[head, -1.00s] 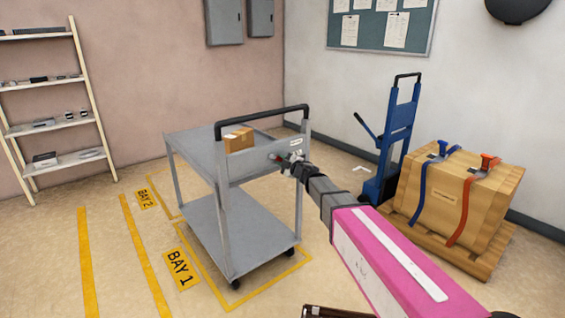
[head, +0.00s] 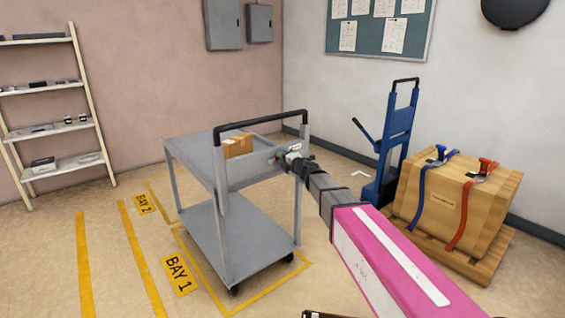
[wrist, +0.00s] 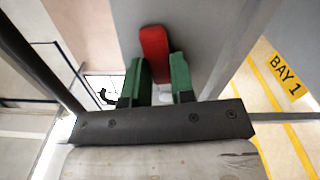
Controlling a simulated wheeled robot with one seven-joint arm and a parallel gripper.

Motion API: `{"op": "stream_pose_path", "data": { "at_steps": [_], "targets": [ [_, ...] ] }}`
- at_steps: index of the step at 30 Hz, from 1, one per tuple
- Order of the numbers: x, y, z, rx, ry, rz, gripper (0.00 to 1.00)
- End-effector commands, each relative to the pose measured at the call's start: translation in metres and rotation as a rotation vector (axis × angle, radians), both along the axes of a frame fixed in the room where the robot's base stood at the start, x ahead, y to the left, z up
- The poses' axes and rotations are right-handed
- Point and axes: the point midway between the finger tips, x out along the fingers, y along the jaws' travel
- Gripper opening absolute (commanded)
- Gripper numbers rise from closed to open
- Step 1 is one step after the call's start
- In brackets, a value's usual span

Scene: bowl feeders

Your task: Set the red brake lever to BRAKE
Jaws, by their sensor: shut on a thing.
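The red brake lever (wrist: 154,52) shows in the wrist view, its lower part between the two green fingers of my gripper (wrist: 157,82). The fingers are shut on it, and its rounded red end sticks out beyond them. In the head view my gripper (head: 288,157) is at the right end of the grey cart (head: 230,250), just below its black push handle (head: 262,120). There the lever is mostly hidden by the gripper. I cannot read the lever's markings or tell its setting.
A cardboard box (head: 238,145) sits on the cart's top shelf. The cart stands on yellow floor lines by a BAY 1 marking (head: 179,273). A blue hand truck (head: 397,138) and a strapped wooden crate (head: 457,200) stand to the right. Floor left of the cart is clear.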

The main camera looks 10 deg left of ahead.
Motion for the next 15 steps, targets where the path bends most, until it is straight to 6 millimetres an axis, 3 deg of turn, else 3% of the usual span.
{"op": "stream_pose_path", "data": {
  "at_steps": [15],
  "targets": [
    [-0.004,0.004,0.013,-0.190,-0.221,0.000,0.00]
  ]
}}
